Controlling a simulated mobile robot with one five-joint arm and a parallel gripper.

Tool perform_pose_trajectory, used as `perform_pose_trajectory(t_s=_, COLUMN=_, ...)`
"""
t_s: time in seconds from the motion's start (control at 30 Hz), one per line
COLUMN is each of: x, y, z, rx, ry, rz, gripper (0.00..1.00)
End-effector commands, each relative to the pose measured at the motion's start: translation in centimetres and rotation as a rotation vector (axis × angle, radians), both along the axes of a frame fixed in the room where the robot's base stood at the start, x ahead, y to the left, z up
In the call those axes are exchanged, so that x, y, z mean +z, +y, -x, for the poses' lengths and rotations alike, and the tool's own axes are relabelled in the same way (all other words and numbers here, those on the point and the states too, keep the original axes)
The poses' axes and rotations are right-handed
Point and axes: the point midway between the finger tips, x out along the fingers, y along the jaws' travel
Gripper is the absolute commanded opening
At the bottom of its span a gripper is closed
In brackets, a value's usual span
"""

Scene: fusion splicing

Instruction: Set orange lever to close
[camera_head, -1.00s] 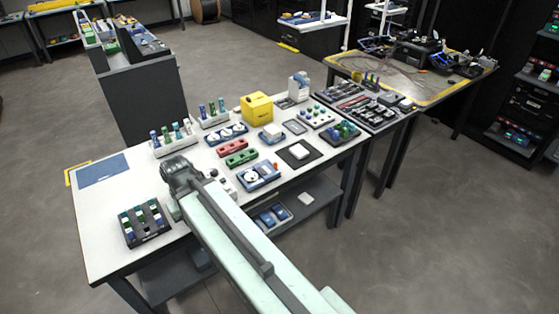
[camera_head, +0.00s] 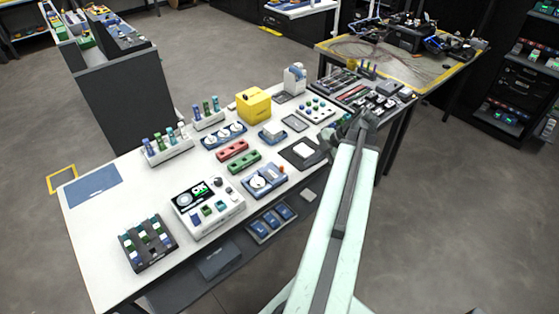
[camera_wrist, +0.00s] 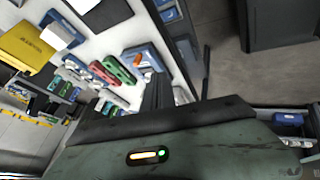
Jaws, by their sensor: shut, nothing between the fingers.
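A small orange part (camera_head: 282,169), which looks like the orange lever, stands at the right corner of a blue and white device with a round dial (camera_head: 264,180). In the wrist view the orange part (camera_wrist: 148,75) shows at the edge of the blue device (camera_wrist: 142,57). Its exact position is too small to tell. My gripper (camera_head: 362,122) is shut and empty, above the table's right part, up and to the right of the device and apart from it. My arm hides part of the table edge there; the fingertips are not clear.
A white tester with an OK display (camera_head: 207,203) and a black rack (camera_head: 147,242) stand left of the device. Green (camera_head: 244,162) and red (camera_head: 231,150) blocks lie behind it. A dark pad with a white block (camera_head: 303,152) lies to its right. A yellow box (camera_head: 253,105) stands behind.

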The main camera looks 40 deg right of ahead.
Motion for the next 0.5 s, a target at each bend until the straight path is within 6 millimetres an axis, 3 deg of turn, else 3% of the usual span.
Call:
perform_pose_trajectory(t_s=0.13, x=0.41, y=-1.34, z=1.5, rx=0.035, ry=-0.052, rz=0.035, gripper=0.0)
perform_pose_trajectory(t_s=0.5, x=-0.35, y=-0.9, z=0.94, rx=0.046, ry=-0.053, rz=0.037, gripper=0.0)
